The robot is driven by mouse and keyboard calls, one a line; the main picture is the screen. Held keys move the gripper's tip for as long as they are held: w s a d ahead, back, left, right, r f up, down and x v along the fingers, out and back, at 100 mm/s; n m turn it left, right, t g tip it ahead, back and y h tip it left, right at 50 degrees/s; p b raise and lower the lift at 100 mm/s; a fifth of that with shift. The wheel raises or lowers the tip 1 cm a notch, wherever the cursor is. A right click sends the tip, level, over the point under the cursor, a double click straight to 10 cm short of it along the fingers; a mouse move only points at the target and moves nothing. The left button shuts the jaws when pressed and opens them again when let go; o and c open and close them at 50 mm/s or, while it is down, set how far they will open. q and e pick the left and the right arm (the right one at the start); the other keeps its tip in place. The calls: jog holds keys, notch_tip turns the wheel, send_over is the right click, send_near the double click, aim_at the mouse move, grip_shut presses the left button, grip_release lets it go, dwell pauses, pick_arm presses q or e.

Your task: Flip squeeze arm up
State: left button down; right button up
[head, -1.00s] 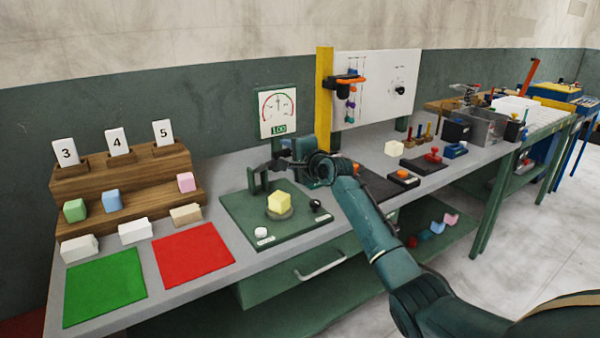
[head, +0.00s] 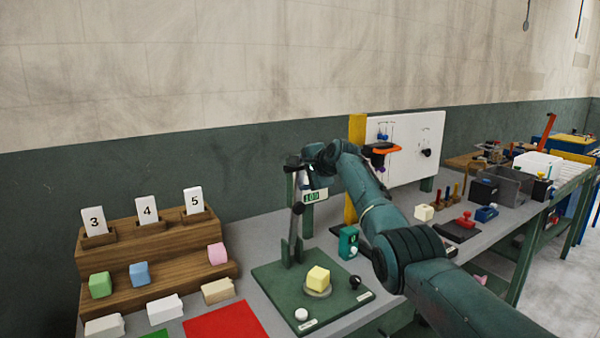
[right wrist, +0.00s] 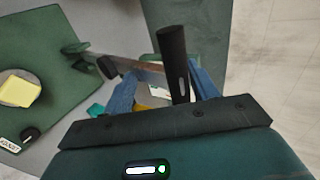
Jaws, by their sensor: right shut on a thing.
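The squeeze arm (head: 297,214) of the press stands nearly upright above its green base plate (head: 268,278). A yellow foam block (head: 318,278) sits on the round pad of that plate, clear of the arm. My right gripper (head: 297,168) is at the arm's top end and hides part of it. In the right wrist view my right gripper (right wrist: 165,85) is shut on the arm's black handle (right wrist: 172,60), between its blue fingers. The yellow block (right wrist: 20,92) shows at left there. My left gripper is not in view.
A wooden stepped rack (head: 150,255) with cards 3, 4 and 5 and foam blocks stands at left. A red mat (head: 225,322) lies before it. A teal box (head: 348,242) stands right of the press. A white board (head: 415,150) stands behind my right arm.

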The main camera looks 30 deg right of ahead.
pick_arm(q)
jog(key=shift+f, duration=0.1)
pick_arm(e)
jog(key=shift+w+a+f, duration=0.15)
jog(key=shift+a+f, duration=0.1)
jog(key=shift+f, duration=0.15)
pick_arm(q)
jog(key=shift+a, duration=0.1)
pick_arm(e)
jog(key=shift+r, duration=0.1)
jog(key=o, duration=0.7)
jog(key=shift+w, duration=0.15)
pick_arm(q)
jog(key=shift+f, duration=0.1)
pick_arm(e)
jog(key=shift+c, duration=0.7)
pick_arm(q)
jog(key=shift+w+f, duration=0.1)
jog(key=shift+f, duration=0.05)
pick_arm(e)
jog(key=shift+r, duration=0.1)
